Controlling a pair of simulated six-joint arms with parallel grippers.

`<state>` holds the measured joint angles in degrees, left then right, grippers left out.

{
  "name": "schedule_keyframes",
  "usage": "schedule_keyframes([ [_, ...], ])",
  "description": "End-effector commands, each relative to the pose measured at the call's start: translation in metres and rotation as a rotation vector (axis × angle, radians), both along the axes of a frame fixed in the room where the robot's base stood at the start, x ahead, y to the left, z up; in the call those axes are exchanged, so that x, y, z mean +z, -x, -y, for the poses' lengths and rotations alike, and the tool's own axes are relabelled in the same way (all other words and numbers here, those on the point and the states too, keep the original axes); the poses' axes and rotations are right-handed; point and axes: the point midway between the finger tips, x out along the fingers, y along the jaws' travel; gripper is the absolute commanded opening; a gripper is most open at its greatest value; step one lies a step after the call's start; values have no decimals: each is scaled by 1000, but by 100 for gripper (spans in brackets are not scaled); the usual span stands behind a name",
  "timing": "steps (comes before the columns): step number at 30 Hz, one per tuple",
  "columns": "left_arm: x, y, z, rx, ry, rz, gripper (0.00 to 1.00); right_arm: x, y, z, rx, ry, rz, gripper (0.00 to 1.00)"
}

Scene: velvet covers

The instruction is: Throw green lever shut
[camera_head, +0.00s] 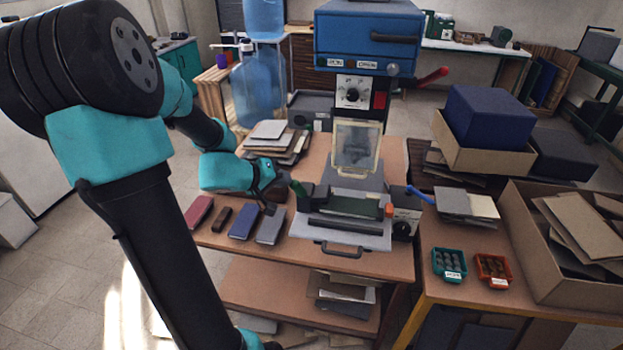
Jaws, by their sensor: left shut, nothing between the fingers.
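The green lever (298,188) sticks up at the left end of a small press (345,228) on the middle table. It leans up and to the left. My left gripper (271,207) is just left of the lever, over the table, with its fingers pointing down. It is shut and empty. I cannot tell whether its fingertips touch the lever or the press. My right gripper is not in view.
Several dark covers, among them a blue one (243,222), lie at the table's left front. A blue lever (420,195) and a red lever (432,77) stick out to the right. A blue box machine (366,40) stands behind. Small trays (449,265) sit on the right table.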

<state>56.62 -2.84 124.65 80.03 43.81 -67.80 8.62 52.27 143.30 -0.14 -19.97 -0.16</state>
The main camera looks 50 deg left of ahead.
Motion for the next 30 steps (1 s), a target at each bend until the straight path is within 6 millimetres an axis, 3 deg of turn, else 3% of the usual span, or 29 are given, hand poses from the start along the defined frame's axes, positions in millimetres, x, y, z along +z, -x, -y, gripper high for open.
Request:
schedule_keyframes([
  [30, 16, 0, 0, 0, 0, -1, 0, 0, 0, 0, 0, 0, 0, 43],
])
